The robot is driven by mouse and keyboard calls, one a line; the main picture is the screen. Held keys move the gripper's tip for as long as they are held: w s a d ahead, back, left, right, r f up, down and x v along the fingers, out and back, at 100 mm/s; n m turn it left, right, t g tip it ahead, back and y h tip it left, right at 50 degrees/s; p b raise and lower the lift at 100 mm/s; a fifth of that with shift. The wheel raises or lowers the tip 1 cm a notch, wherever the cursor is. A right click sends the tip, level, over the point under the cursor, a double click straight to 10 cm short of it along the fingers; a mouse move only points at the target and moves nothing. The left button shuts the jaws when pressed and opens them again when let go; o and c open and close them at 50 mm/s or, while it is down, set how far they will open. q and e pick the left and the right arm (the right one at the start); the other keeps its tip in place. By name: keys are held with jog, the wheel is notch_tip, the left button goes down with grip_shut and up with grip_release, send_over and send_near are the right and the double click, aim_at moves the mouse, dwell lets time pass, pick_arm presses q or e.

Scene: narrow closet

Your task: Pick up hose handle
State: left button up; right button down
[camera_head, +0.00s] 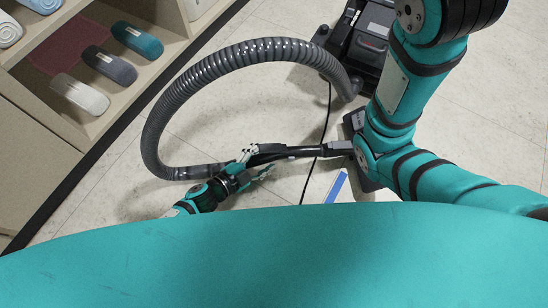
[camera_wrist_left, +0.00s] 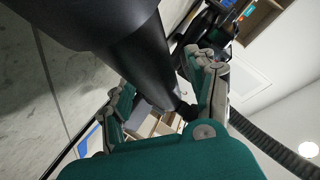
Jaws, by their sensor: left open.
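The vacuum's grey ribbed hose (camera_head: 185,90) arcs left and down across the floor to a black hose handle (camera_head: 290,152). My left gripper (camera_head: 255,165) is open at the hose end of the handle, partly overlapping it in the head view. In the left wrist view, the black handle (camera_wrist_left: 145,55) passes very close to the camera. The fingers of my left gripper (camera_wrist_left: 165,95) stand on either side of it; whether they touch it I cannot tell. The handle's far end is partly hidden by my right arm. My right gripper is not visible.
A black vacuum body (camera_head: 365,40) stands at the back right, near my right arm. A thin black cord (camera_head: 318,150) crosses the tile floor. A wooden shelf (camera_head: 95,120) with rolled towels (camera_head: 138,40) stands at the left. The floor inside the hose's arc is clear.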

pick_arm(q)
grip_shut()
dwell(0.3)
jog(key=shift+d+r, duration=0.1)
jog(key=shift+r, duration=0.05)
